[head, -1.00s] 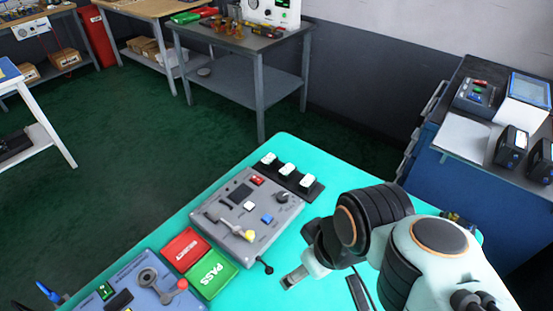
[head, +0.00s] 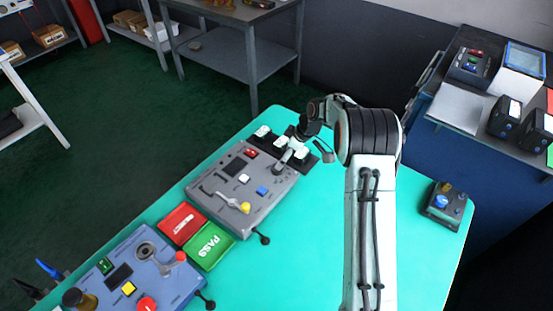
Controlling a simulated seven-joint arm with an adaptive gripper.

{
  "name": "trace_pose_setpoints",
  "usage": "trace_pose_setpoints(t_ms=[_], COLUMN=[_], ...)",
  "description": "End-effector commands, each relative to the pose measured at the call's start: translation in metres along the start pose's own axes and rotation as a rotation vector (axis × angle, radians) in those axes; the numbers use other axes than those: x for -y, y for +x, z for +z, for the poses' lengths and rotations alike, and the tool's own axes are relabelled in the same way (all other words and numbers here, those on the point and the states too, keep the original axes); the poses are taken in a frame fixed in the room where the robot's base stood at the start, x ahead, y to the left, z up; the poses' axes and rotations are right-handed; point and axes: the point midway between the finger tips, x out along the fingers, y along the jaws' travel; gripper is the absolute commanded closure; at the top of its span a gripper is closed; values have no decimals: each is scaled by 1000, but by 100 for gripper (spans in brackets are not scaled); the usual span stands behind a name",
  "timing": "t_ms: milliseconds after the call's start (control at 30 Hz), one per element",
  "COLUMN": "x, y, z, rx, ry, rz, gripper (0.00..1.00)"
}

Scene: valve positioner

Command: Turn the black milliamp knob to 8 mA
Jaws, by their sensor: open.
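The grey control panel (head: 225,210) stands on the turquoise table. It carries a small dark screen, red, white and blue buttons and a yellow-tipped lever. My gripper (head: 290,152) is open above the panel's upper right corner, where the black knob sits. The gripper's fingers cover most or all of the knob, so its pointer and the milliamp scale cannot be read. I cannot tell whether a finger touches the knob. The screen (head: 235,166) is too small to read.
White rocker switches (head: 263,132) on a black strip lie just behind the gripper. Red and green trays (head: 208,246) and a blue panel (head: 150,262) stand at the front left. A small dark button box (head: 447,203) sits at the right. The table's middle right is clear.

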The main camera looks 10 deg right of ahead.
Motion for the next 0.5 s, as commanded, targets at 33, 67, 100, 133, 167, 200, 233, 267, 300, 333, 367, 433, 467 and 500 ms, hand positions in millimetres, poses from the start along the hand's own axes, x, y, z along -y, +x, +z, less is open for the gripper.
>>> trace_pose_setpoints(t_ms=[33, 67, 100, 133, 167, 200, 233, 267, 300, 333, 367, 433, 467, 500], x=[-1, -1, 0, 0, 0, 0, 0, 0, 0, 0, -1, -1, -1, -1], y=[5, 10, 16, 21, 27, 33, 38, 42, 48, 51, 54, 59, 60, 62], z=[1, 1, 1, 1, 1, 0, 0, 1, 1, 1, 1, 0, 0, 0], rx=[0, 0, 1, 1, 1, 0, 1, 1, 1, 1, 1, 0, 0, 0], ry=[2, 2, 2, 2, 2, 1, 1, 1, 2, 2, 2, 2, 2, 2], rz=[1, 1, 0, 0, -1, 0, 0, 0, 1, 1, 2, 3, 3, 3], gripper=[35, 35, 35, 35, 35, 35, 35, 35, 35, 35, 35, 35, 35, 35])
